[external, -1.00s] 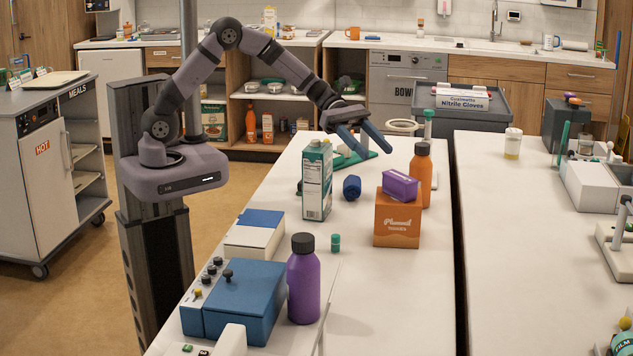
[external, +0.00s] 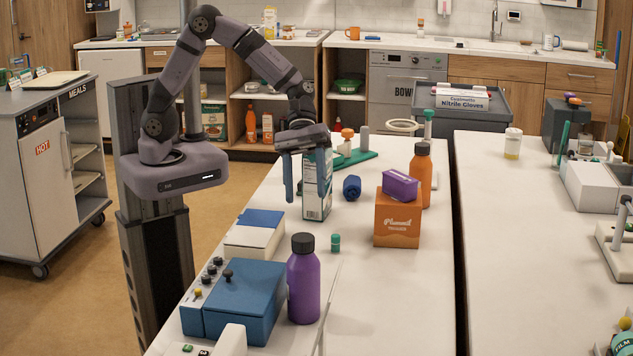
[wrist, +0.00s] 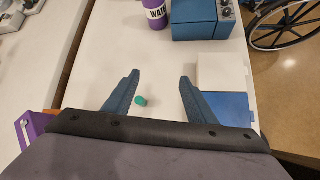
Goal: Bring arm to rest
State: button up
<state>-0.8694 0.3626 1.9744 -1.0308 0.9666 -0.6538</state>
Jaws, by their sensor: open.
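My gripper (external: 307,180) hangs over the near table beside the tall white and green carton (external: 318,190), with its two blue fingers pointing down. One finger overlaps the carton in the external view; I cannot tell if it touches. In the wrist view my gripper (wrist: 160,88) is open, with no object held between its fingers. A small green-capped vial (wrist: 141,101) shows on the table below, between the fingers in that picture. The same vial (external: 336,242) stands in front of the carton in the external view.
A purple bottle (external: 303,280), a blue box (external: 245,302) and a white box with a blue lid (external: 254,235) stand toward the front. An orange box (external: 397,220) bearing a purple box (external: 400,185), an orange bottle (external: 421,175) and a blue roll (external: 352,187) stand right.

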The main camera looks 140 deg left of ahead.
jog(key=s+d+m+g, duration=0.1)
jog(key=d+m, duration=0.1)
jog(key=d, duration=0.1)
jog(key=s+d+f+m+g, duration=0.1)
jog(key=s+d+m, duration=0.1)
jog(key=d+m, duration=0.1)
jog(key=s+d+f+m+g, duration=0.1)
jog(key=d+m, duration=0.1)
jog(key=d, duration=0.3)
jog(key=shift+s+d+g, duration=0.15)
jog(key=shift+s+g, duration=0.05)
jog(key=shift+g, duration=0.2)
jog(key=s+d+m+g, duration=0.1)
jog(key=d+m, duration=0.1)
jog(key=s+d+f+m, duration=0.1)
jog(key=s+d+m, duration=0.1)
jog(key=shift+s+g+y+p, duration=0.1)
jog(key=shift+g+y+p, duration=0.2)
jog(key=shift+g+p, duration=0.1)
jog(key=s+d+f+m+g+y, duration=0.1)
jog(key=s+d+m+y, duration=0.3)
jog(key=s+m, duration=0.6)
jog(key=m+g, duration=0.1)
jog(key=m, duration=0.3)
jog(key=shift+s+d+f, duration=0.2)
jog(key=shift+d+f, duration=0.1)
jog(key=shift+f, duration=0.1)
